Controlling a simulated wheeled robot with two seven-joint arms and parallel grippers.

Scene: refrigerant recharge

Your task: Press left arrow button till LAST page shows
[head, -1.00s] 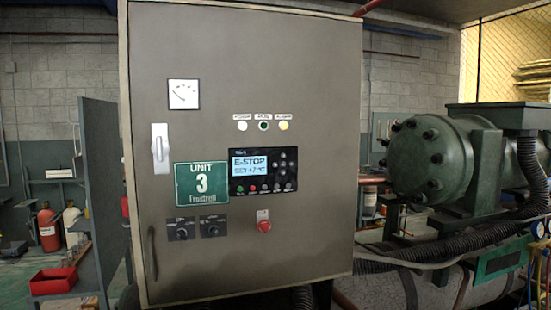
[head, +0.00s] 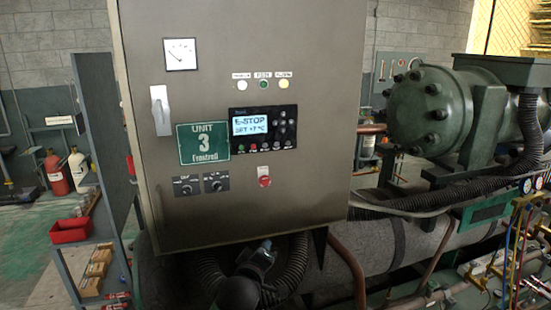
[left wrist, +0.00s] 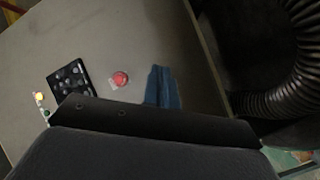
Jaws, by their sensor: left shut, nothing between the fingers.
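The controller (head: 263,146) on the cabinet door has a lit screen (head: 250,125) reading "E-STOP" and a "SET" temperature line. A cluster of dark round buttons (head: 282,126) sits right of the screen; their arrow marks are too small to read. The keypad also shows in the left wrist view (left wrist: 72,80). My left gripper (head: 264,248) is low in front of the cabinet's bottom edge, below the controller and apart from it. It is shut and empty; its bluish fingers show in the left wrist view (left wrist: 162,88). My right gripper is out of view.
A red mushroom button (head: 265,181) sits under the controller, between it and my left gripper. Two rotary switches (head: 200,185) are to its left. Indicator lamps (head: 264,85) are above. A ribbed black hose (head: 210,275) and pipes run below the cabinet.

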